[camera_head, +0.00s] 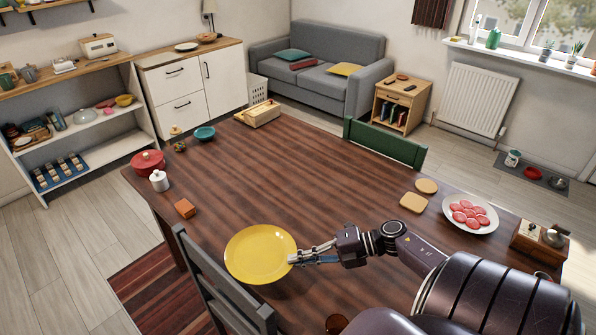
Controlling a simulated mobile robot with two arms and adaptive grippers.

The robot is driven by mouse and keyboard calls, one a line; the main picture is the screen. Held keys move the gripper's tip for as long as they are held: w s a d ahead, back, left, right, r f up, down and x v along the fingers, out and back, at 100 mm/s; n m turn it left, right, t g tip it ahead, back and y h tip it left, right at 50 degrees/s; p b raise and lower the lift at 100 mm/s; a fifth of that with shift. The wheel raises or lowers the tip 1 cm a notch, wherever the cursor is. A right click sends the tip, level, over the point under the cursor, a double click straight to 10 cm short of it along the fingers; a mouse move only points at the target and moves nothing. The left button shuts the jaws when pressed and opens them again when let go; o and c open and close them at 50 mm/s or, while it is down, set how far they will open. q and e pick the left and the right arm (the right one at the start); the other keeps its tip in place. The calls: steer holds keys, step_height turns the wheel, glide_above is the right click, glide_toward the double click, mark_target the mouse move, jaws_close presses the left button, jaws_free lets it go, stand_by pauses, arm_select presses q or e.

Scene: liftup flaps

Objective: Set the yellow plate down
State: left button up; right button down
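The yellow plate (258,252) is at the near side of the brown wooden table (310,190), close to the grey chair. It looks roughly level. My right gripper (295,257) comes in from the right, with its fingertips at the plate's right rim, and appears shut on it. I cannot tell whether the plate touches the tabletop or is held a little above it. My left gripper is not in view.
A grey chair (215,280) stands at the near edge. A red pot (148,163), white jar (159,181) and orange-brown block (185,208) are at left. A white plate of red slices (470,214) and wooden coasters (414,202) are at right. The table's middle is clear.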

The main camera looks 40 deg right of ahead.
mark_target(299, 279)
steer(key=shift+f+b, duration=2.45)
steer(key=shift+f, duration=0.45)
steer(key=shift+f+b, duration=0.4)
steer(key=shift+f, duration=0.1)
steer(key=c, duration=2.6)
jaws_free()
steer(key=shift+c, duration=0.2)
steer(key=o, duration=0.5)
steer(key=shift+o, duration=0.3)
steer(key=shift+s+f, duration=0.1)
steer(key=shift+f, duration=0.05)
steer(key=v, duration=1.2)
